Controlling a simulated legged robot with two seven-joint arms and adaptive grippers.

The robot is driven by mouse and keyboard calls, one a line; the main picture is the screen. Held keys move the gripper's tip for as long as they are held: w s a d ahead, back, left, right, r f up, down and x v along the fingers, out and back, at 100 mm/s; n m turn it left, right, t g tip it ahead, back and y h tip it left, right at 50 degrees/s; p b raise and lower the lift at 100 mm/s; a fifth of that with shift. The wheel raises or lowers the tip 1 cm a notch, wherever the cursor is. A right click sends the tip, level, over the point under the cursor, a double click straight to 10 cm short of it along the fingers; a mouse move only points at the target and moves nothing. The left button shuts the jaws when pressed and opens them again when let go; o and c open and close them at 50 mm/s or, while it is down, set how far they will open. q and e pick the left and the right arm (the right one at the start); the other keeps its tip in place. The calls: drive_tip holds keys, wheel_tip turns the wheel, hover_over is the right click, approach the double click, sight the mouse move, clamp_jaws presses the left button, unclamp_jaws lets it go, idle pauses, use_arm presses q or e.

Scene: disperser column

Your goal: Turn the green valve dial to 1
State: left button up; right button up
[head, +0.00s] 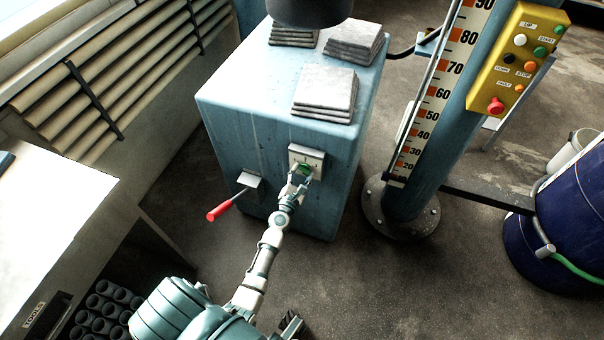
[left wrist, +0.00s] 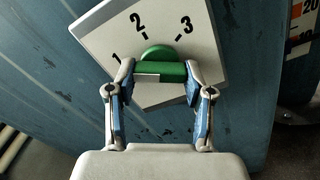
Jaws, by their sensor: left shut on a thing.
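The green valve dial (head: 304,169) sits on a pale square plate (head: 317,158) on the front of the blue cabinet. In the left wrist view the dial (left wrist: 160,71) has a bar-shaped grip lying across the picture, below the numbers 1, 2 and 3 on the plate (left wrist: 95,35). The plate looks tilted in that view. My left gripper (left wrist: 158,80) is shut on the dial's bar, one finger at each end. I cannot tell which number the dial points to. My right gripper does not show.
A red-handled lever (head: 221,209) sticks out left of the dial. Grey slabs (head: 325,92) lie on the cabinet (head: 235,110). To the right stand a scale column (head: 425,140) with a yellow button box (head: 516,60) and a dark blue barrel (head: 570,225). A white workbench (head: 50,215) is at left.

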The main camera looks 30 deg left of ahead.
use_arm(q)
drive_tip(key=shift+s+f, duration=0.15)
drive_tip(key=shift+f, duration=0.35)
drive_tip(key=o, duration=1.2)
drive_tip(key=shift+c, duration=0.2)
drive_tip(key=shift+r, duration=0.15)
drive_tip(key=shift+r, duration=0.1)
drive_tip(key=v, duration=1.1)
drive_tip(key=shift+s, duration=0.4)
drive_tip(key=shift+d, duration=0.15)
